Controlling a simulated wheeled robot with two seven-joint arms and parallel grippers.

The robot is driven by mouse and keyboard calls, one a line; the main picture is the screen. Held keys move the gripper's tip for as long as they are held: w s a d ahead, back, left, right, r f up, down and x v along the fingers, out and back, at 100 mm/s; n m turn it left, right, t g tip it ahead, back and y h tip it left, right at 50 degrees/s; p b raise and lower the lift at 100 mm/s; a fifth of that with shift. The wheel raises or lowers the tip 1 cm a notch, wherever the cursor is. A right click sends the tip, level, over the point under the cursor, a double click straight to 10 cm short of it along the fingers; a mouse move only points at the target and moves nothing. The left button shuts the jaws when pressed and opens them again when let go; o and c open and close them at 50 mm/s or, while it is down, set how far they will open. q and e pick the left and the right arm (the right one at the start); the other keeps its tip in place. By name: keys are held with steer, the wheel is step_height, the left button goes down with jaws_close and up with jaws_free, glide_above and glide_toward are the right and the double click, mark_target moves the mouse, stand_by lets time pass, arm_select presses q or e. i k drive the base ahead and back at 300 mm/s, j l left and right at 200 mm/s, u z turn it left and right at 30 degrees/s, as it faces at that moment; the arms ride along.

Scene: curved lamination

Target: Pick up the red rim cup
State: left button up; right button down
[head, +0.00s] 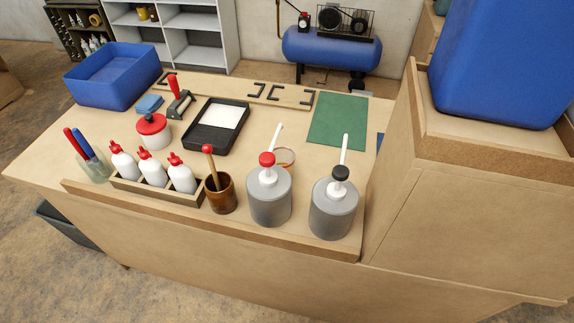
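A small, clear-looking cup with a red rim (288,154) stands on the wooden workbench (240,150) in the head view. It is right behind the grey pump bottle with the red collar (270,202), which hides its left and lower parts. I cannot tell whether the cup and bottle touch, or what is in the cup. Neither of my grippers is in view.
A grey pump bottle with a black collar (333,210) stands in front to the right. A brown pot (220,195) and white squeeze bottles (152,172) line the front edge. A green mat (338,120) lies behind the cup. A tall wooden cabinet (450,210) bounds the right.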

mark_target(285, 157)
steer(key=j, duration=0.6)
steer(key=k+j+z, duration=0.15)
steer(key=j, duration=1.05)
steer(key=k+j+z, duration=0.15)
steer(key=j, duration=0.4)
